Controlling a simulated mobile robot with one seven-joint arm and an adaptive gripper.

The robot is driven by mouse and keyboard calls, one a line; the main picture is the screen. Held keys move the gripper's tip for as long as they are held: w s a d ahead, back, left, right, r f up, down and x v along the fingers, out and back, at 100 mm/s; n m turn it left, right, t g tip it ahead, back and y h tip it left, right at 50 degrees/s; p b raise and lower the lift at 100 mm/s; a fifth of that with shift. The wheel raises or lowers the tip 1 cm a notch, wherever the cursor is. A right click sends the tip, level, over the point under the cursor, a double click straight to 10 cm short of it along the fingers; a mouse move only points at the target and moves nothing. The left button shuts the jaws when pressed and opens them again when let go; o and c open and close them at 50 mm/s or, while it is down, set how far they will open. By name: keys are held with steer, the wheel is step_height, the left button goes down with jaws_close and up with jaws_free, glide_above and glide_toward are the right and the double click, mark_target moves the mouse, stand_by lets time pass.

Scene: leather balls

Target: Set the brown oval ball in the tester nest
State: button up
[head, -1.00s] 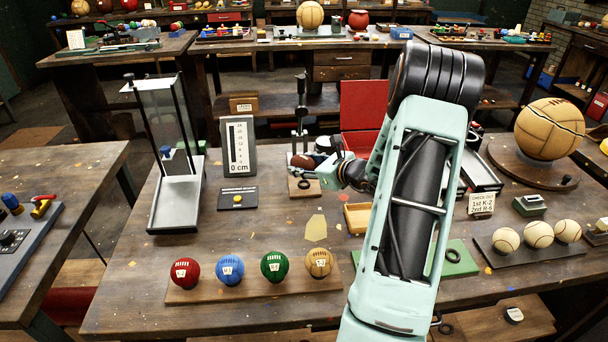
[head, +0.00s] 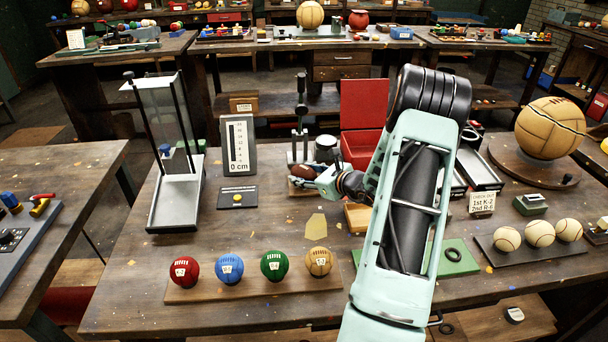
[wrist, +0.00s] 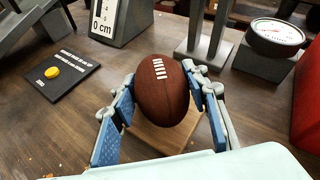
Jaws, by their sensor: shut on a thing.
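The brown oval ball (wrist: 162,92) with white laces is between the two blue-padded fingers of my gripper (wrist: 160,82), which is shut on it. In the head view the ball (head: 301,171) is at my gripper (head: 312,176), in front of the dark stand. The tester's wooden base (wrist: 158,139) shows below the ball in the wrist view, and its edge (head: 300,191) shows in the head view. The ball and fingers hide the nest, so I cannot tell whether the ball touches it.
The tester's dark upright stand (head: 301,120) rises just behind the ball. A dial gauge (wrist: 276,36) and red box (head: 362,145) are to the right. A height scale (head: 238,146) and yellow-button plate (head: 237,197) are left. Several small balls (head: 230,268) line the front.

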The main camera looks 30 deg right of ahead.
steer(key=o, duration=1.3)
steer(key=shift+r, duration=0.15)
steer(key=shift+r+p, duration=0.2)
steer(key=shift+p, duration=0.35)
steer(key=v, duration=1.2)
steer(key=shift+a, duration=0.1)
steer(key=shift+a, duration=0.1)
